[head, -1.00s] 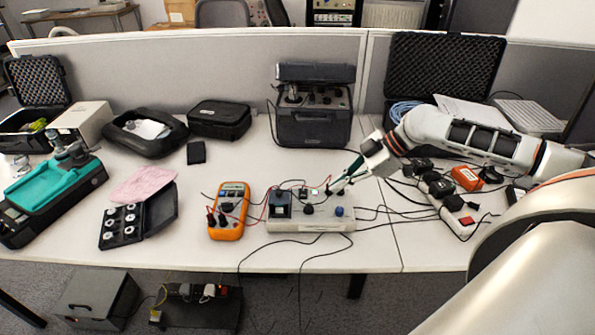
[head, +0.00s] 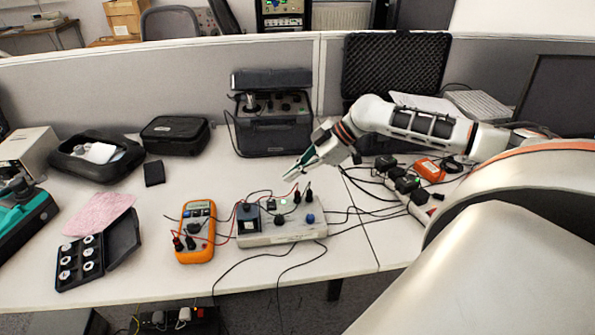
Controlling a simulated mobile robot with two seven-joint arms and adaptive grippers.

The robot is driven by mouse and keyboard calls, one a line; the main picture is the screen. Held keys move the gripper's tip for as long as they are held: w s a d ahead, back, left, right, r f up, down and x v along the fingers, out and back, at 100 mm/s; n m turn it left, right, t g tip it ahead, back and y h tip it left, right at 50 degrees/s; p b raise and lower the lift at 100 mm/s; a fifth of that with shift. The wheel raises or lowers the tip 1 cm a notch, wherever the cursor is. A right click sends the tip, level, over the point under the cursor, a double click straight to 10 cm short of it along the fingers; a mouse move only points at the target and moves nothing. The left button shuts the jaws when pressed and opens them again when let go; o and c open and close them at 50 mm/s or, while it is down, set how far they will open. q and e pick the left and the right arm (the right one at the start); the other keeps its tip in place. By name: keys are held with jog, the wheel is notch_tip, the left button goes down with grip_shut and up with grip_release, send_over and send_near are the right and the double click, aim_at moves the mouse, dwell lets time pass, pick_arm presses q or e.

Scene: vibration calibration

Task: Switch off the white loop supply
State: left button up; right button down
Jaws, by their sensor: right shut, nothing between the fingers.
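The white loop supply (head: 285,236), a low pale box with knobs, plugs and leads on its top, stands near the front middle of the table. A blue knob (head: 310,219) is at its right end. A small panel (head: 271,204) sits at its back edge; its details are too small to read. My right gripper (head: 290,178) is shut and empty, pointing down-left above and behind the supply, apart from it. My left gripper is not in view.
An orange multimeter (head: 196,232) stands left of the supply, with leads between. A black case (head: 272,130) is behind. A power strip (head: 420,212) with plugs is at right, partly hidden by my arm. Black cables cross the table's front edge.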

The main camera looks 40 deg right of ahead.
aim_at(272, 201)
jog(key=x, duration=0.5)
jog(key=shift+w+a+f, duration=0.1)
jog(key=shift+w+a, duration=0.05)
jog(key=shift+a, duration=0.05)
notch_tip(272, 201, down, 3)
jog(key=shift+w+d+f, duration=0.1)
jog(key=shift+w+f, duration=0.1)
jog(key=shift+f, duration=0.45)
jog(key=shift+w+d+f+b, duration=0.2)
jog(key=shift+f+b, duration=0.2)
jog(key=shift+f, duration=0.15)
jog(key=shift+r, duration=0.1)
jog(key=shift+s+a, duration=0.1)
